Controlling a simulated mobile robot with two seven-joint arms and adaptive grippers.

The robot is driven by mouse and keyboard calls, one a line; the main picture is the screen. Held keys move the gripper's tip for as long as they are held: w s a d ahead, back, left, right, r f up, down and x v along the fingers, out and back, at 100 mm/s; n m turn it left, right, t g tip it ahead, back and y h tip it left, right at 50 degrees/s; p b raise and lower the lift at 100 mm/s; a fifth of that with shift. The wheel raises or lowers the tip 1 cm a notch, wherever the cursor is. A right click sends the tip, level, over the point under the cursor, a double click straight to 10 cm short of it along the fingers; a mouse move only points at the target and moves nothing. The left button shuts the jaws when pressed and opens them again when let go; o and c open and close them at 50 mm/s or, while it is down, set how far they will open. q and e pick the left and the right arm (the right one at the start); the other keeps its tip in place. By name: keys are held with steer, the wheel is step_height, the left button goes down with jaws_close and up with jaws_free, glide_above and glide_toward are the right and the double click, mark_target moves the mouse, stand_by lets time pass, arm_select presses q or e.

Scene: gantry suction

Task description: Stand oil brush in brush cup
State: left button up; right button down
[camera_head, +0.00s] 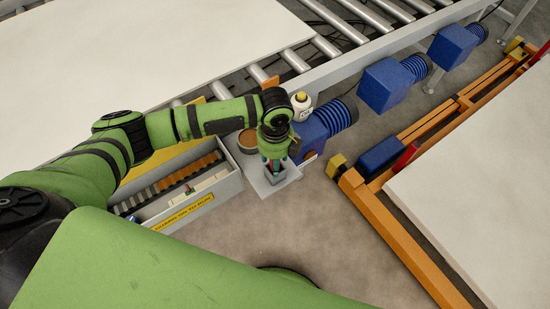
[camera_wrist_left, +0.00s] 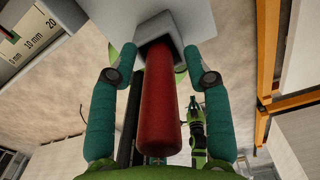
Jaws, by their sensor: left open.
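The oil brush shows in the left wrist view as a thick red handle (camera_wrist_left: 161,105). Its far end reaches into the mouth of the grey square brush cup (camera_wrist_left: 196,25); its bristles are hidden. My left gripper (camera_wrist_left: 160,77) is open, with its teal fingers on either side of the handle and visible gaps between. In the head view my left gripper (camera_head: 274,161) is over the brush cup (camera_head: 292,173) on a small grey shelf (camera_head: 257,178), and the arm hides most of the brush. My right gripper is not in view.
A round bowl with brown contents (camera_head: 247,140) and a white bottle with a yellowish cap (camera_head: 301,105) stand near the cup.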

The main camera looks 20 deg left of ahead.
arm_select(q)
steer(key=shift+f+b, duration=0.1)
steer(key=shift+b, duration=0.2)
step_height(320, 180, up, 6)
steer(key=shift+r+b, duration=0.1)
steer(key=shift+b, duration=0.9)
steer(key=shift+a+r, duration=0.1)
steer(key=shift+r, duration=0.45)
